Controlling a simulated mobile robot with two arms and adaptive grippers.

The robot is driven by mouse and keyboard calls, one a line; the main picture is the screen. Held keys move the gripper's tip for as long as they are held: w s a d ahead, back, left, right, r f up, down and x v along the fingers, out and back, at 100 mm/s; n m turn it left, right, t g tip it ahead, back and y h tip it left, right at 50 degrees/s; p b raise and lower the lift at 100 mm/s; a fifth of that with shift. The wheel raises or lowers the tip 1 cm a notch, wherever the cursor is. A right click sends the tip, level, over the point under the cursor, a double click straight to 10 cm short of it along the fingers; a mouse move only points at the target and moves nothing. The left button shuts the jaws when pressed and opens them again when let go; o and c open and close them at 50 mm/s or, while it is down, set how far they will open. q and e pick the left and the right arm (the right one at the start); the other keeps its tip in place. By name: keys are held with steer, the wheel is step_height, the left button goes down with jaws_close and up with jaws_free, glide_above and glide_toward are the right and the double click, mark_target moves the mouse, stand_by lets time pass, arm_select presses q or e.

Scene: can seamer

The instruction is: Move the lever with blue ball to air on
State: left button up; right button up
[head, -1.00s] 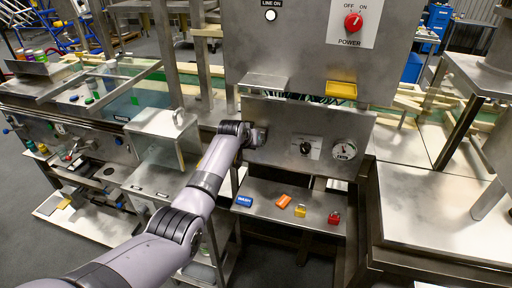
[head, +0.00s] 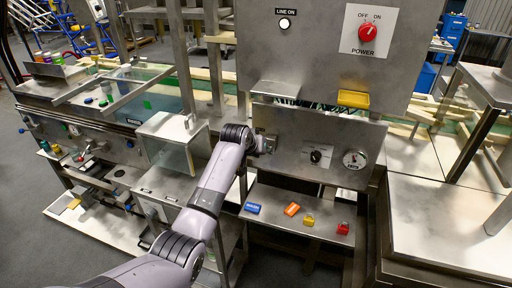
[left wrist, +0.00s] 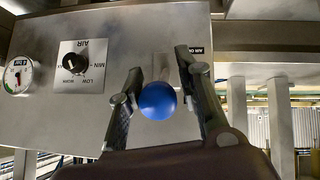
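In the left wrist view the blue ball (left wrist: 158,101) of the lever shows between the two fingers of my left gripper (left wrist: 163,92). Small gaps show on both sides of the ball, so the gripper looks open around it. An "AIR ON" label (left wrist: 197,50) sits on the panel (left wrist: 215,125), partly beside the right finger. In the head view my left gripper (head: 264,143) is at the left end of the panel (head: 335,135), and it hides the ball. My right gripper is not in view.
The panel carries a black air knob (head: 316,156) and a round gauge (head: 354,159). Below is a shelf (head: 280,224) with blue, orange, yellow and red items. Above is a box with a red power knob (head: 367,33) and a yellow tray (head: 353,99).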

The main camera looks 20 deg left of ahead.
arm_select(q)
steer(key=d+v, duration=0.1)
steer(key=v, duration=0.6)
steer(key=shift+a, duration=0.5)
steer(key=shift+r, duration=0.1)
